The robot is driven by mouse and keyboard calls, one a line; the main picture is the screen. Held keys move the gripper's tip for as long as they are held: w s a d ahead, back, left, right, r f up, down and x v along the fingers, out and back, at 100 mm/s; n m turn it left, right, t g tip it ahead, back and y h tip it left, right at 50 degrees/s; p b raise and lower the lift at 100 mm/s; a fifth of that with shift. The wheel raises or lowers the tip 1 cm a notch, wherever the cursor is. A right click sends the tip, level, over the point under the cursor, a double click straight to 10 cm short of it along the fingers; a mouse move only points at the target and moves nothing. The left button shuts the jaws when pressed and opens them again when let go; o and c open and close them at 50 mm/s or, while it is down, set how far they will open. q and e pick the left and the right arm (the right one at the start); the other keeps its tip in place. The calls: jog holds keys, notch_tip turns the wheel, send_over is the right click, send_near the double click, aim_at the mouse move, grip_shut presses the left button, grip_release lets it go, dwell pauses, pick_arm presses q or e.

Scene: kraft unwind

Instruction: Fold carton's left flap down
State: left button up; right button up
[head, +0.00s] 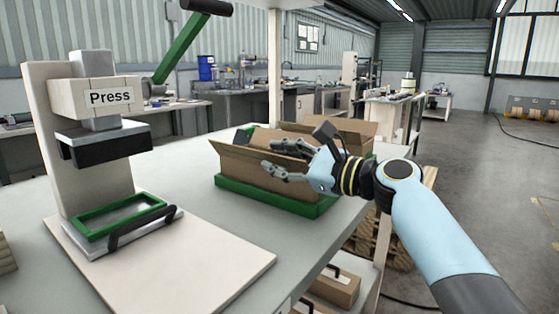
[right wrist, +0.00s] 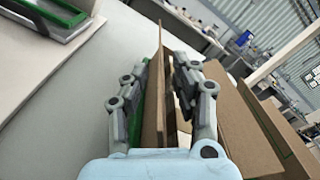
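The open brown carton (head: 240,170) sits in a green tray (head: 265,197) on the table, with its flaps up. Its near flap, the left one in the right wrist view (right wrist: 159,85), stands up and is seen nearly edge-on there. My right gripper (head: 270,155) reaches in from the right over the carton. In the right wrist view its fingers (right wrist: 162,65) are spread, one on each side of that flap, with a visible gap on the right side. Whether the left finger touches the flap is unclear. The carton's inside is mostly hidden. My left gripper is out of view.
A press (head: 110,98) with a green lever (head: 180,48) stands at the left. A green frame (head: 120,215) lies under its head. A pale board (head: 190,260) is in front. Bare grey tabletop lies between press and carton. The table's right edge is close to the carton.

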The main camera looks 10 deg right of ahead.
jog(key=c, duration=0.5)
grip_shut()
